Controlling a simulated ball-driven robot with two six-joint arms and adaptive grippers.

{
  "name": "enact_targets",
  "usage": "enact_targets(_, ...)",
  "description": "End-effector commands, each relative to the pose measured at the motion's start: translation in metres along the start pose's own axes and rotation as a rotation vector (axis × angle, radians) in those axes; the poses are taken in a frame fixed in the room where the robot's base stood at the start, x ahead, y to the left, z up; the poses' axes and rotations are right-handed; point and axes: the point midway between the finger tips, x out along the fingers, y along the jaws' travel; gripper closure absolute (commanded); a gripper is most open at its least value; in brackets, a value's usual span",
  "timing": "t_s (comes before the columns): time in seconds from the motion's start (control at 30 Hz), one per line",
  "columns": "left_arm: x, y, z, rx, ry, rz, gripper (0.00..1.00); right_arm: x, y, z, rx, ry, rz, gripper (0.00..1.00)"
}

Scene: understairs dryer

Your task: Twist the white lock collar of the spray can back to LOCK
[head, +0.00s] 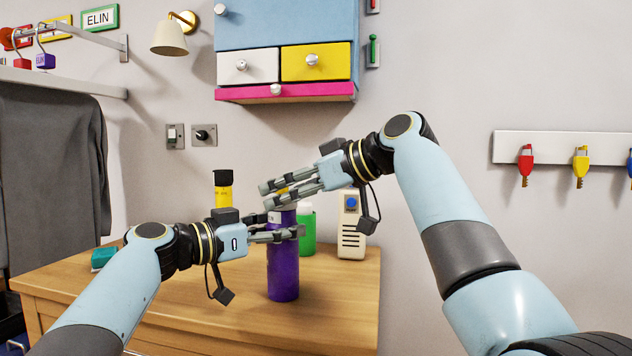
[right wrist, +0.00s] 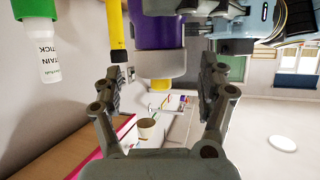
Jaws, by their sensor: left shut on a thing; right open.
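The purple spray can (head: 283,270) stands upright on the wooden top. My left gripper (head: 280,234) is shut on its upper body from the left. My right gripper (head: 266,195) is open at the top of the can, a finger on each side. In the right wrist view the can (right wrist: 158,25) appears upside down, with the white lock collar (right wrist: 160,64) and a yellow tip (right wrist: 160,84) between the open fingers (right wrist: 162,70). Gaps show between both fingers and the collar. In the head view the collar is mostly hidden by my right fingers. The collar's setting cannot be read.
A yellow container with a black cap (head: 223,195) stands behind left of the can. A green container (head: 307,235) and a white device with a blue button (head: 350,225) stand behind right. A teal item (head: 103,257) lies at the left. The wooden top (head: 335,300) is clear in front.

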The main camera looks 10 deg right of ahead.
Motion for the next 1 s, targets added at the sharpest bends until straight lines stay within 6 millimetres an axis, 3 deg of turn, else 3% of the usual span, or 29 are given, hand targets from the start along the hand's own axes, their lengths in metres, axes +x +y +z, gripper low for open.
enact_targets(0.2,0.0,0.0,0.0,0.001,0.0,0.0,0.91,-0.051,0.002,0.002,-0.003,-0.002,0.006,0.24)
enact_targets(0.4,0.0,0.0,0.0,0.001,0.0,0.0,0.91,-0.085,0.002,0.001,-0.002,-0.002,0.004,0.24)
enact_targets(0.6,0.0,0.0,0.0,0.001,0.0,0.0,0.91,-0.097,0.0,0.001,0.0,-0.003,0.001,0.24)
enact_targets(0.9,0.0,0.0,0.0,0.001,0.0,0.0,0.91,-0.097,0.0,0.001,0.0,-0.002,0.001,0.24)
enact_targets(0.93,0.0,0.0,0.0,0.001,0.0,0.0,0.46,-0.097,0.0,0.001,0.0,-0.002,0.001,0.24)
enact_targets(1.0,0.0,0.0,0.0,0.001,0.0,0.0,0.37,-0.097,0.0,0.001,0.0,-0.002,0.001,0.24)
